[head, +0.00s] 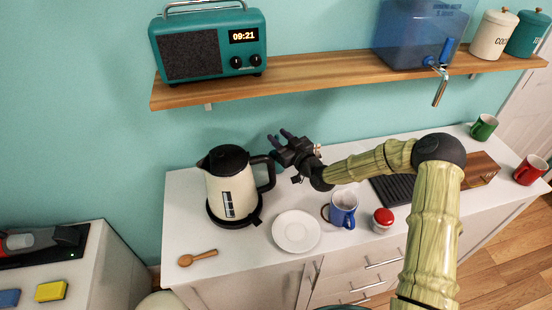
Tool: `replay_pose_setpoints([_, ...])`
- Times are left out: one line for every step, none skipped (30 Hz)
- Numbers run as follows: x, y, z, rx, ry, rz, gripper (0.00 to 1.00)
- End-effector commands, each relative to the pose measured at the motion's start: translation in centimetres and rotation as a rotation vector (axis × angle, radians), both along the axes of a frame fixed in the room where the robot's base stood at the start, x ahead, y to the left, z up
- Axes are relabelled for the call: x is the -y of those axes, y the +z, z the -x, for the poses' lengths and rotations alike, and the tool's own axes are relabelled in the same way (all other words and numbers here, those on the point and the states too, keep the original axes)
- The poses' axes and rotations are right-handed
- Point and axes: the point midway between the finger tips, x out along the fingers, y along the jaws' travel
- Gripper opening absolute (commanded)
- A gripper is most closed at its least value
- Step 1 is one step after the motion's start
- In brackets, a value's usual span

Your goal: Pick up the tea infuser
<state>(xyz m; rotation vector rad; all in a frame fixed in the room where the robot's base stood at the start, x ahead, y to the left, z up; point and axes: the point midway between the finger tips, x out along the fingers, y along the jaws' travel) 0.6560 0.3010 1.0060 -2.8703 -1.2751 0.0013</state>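I cannot clearly make out a tea infuser in the head view. A small dark ring-like thing (325,212) lies against the left side of the blue mug (343,208), too small to identify. My gripper (279,137) is above the back of the white counter (200,285), behind and right of the cream kettle (232,187). Its two dark fingers point up and left, toward the wall. They look apart, with nothing visible between them.
A white plate (296,231), wooden spoon (198,257) and red-lidded jar (383,220) stand on the counter. A green mug (484,127) and red mug (530,170) are far right. A shelf (330,78) with a teal radio (209,45) runs above my gripper.

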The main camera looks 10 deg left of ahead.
Motion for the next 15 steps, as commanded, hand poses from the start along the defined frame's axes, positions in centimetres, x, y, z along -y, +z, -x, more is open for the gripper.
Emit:
replay_pose_setpoints([-0.53, 0.12, -0.35, -0.001, 0.001, -0.001, 0.35])
replay_pose_setpoints([-0.75, 0.11, -0.51, -0.001, 0.002, -0.001, 0.35])
replay_pose_setpoints([-1.02, 0.07, -0.61, -0.001, 0.003, -0.001, 0.35])
replay_pose_setpoints([-1.15, 0.05, -0.66, -0.001, 0.004, -0.001, 0.35])
replay_pose_setpoints([-1.24, 0.03, -0.7, -0.001, 0.004, -0.001, 0.35])
replay_pose_setpoints([-1.3, 0.0, -0.71, 0.0, 0.005, 0.0, 0.35])
replay_pose_setpoints([-1.32, -0.02, -0.7, 0.0, 0.005, 0.0, 0.35])
replay_pose_setpoints([-1.34, -0.03, -0.68, 0.0, 0.006, 0.0, 0.35])
replay_pose_setpoints([-1.36, -0.04, -0.65, 0.0, 0.006, 0.0, 0.35])
replay_pose_setpoints([-1.39, -0.04, -0.64, 0.0, 0.007, 0.0, 0.35])
replay_pose_setpoints([-1.4, -0.04, -0.63, 0.0, 0.007, 0.0, 0.35])
replay_pose_setpoints([-1.41, -0.04, -0.62, 0.0, 0.007, 0.0, 0.35])
replay_pose_setpoints([-1.41, -0.04, -0.62, 0.0, 0.007, 0.0, 0.35])
replay_pose_setpoints([-1.42, -0.04, -0.61, 0.0, 0.007, 0.0, 0.35])
replay_pose_setpoints([-1.43, -0.04, -0.6, 0.0, 0.008, 0.0, 0.35])
